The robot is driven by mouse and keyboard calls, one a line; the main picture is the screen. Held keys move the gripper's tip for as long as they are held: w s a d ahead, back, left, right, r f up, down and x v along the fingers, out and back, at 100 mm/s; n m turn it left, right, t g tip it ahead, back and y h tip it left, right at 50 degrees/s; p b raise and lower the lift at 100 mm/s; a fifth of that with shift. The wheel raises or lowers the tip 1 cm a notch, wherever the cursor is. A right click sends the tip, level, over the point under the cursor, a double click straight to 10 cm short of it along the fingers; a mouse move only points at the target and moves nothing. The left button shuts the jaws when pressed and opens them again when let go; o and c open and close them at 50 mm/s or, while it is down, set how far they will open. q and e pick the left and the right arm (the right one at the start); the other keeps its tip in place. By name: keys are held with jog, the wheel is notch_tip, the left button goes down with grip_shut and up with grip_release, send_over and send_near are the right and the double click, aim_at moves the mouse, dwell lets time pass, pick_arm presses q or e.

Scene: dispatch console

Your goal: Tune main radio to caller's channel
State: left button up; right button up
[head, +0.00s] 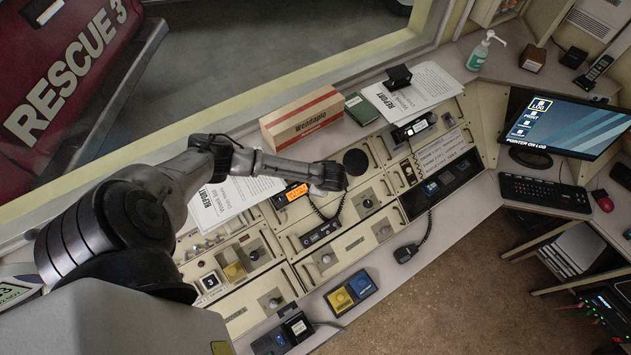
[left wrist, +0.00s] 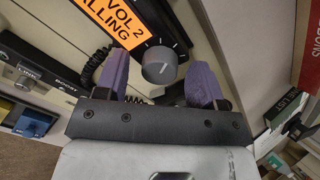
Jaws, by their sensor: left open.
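My left gripper (left wrist: 158,72) is open. In the left wrist view its two purple fingers stand on either side of a round grey knob (left wrist: 160,64) with a white pointer line and tick marks around it. I cannot tell whether the fingers touch it. Beside the knob is an orange display (left wrist: 102,27) with "VOL 2" and a partly cut-off "ALLING". In the head view the left gripper (head: 338,180) is over the console, just right of the orange display (head: 296,193); the knob is hidden there. My right gripper is not in view.
A cardboard box (head: 302,117) stands behind the arm, with printed report sheets (head: 232,196) to its left. Yellow and blue button units (head: 350,291) sit on the front ledge. A monitor (head: 566,125) stands right.

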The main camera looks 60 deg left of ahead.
pick_arm(q)
jog(key=shift+c, duration=0.4)
jog(key=c, duration=0.9)
jog(key=shift+o, duration=0.2)
jog(key=shift+r+m+p, duration=0.2)
jog(key=shift+m+p, duration=0.3)
jog(key=shift+p, duration=0.2)
jog(key=shift+f+m+p, duration=0.1)
jog(key=shift+m+p, duration=0.35)
jog(key=shift+m, duration=0.25)
jog(key=shift+f, duration=0.15)
jog(key=o, duration=0.9)
jog(key=shift+o, duration=0.2)
